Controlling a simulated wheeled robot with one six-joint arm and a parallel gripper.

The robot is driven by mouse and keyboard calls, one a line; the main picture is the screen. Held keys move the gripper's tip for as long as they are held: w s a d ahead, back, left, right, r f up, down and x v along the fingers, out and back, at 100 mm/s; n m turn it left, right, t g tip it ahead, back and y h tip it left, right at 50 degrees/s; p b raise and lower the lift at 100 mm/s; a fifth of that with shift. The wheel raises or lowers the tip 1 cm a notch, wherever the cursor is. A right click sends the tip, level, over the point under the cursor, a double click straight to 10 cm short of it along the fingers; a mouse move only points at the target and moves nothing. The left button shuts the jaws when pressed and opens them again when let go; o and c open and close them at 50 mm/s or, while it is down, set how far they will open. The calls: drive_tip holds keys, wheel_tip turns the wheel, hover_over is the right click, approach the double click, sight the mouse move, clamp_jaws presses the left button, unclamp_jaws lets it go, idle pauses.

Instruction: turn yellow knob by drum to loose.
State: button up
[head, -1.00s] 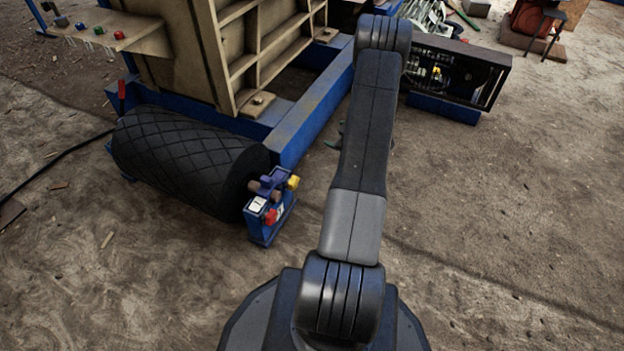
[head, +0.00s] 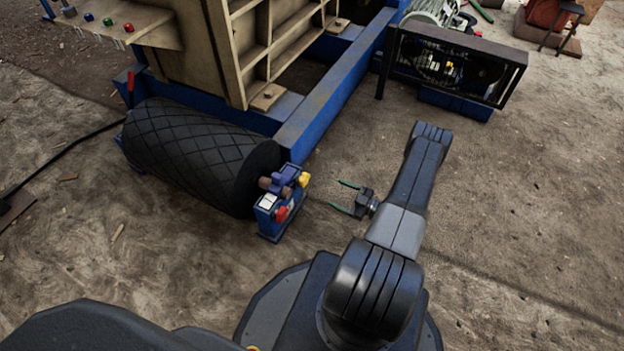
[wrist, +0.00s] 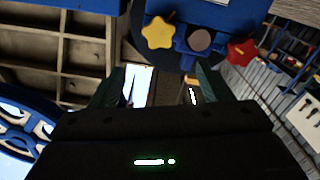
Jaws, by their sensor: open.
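The yellow knob (head: 303,180) sits on top of a small blue bracket (head: 270,220) at the right end of the black drum (head: 190,155). A red knob (head: 281,213) is lower on the same bracket. My gripper (head: 343,195) is open and empty, to the right of the bracket and apart from it, its green fingers pointing left toward it. In the wrist view the yellow knob (wrist: 158,33) is star-shaped, up and left of centre beyond the fingers (wrist: 155,85). The red star knob (wrist: 241,51) is to its right, with a round grey end between them.
The blue frame beam (head: 335,95) of the crusher runs behind the bracket. A black-framed guard (head: 455,65) stands at the back right. A panel (head: 125,25) with several coloured buttons is at the upper left. The ground right of my arm is clear.

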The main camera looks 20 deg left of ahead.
sight(306, 180)
drive_tip(key=a+b, duration=0.1)
drive_tip(key=a, duration=0.3)
drive_tip(key=a+b, duration=0.1)
drive_tip(key=a, duration=0.4)
drive_tip(key=w+a+b, duration=0.1)
drive_tip(key=a, duration=0.3)
drive_tip(key=shift+a, duration=0.2)
drive_tip(key=shift+c, duration=0.2)
drive_tip(key=c, duration=0.9)
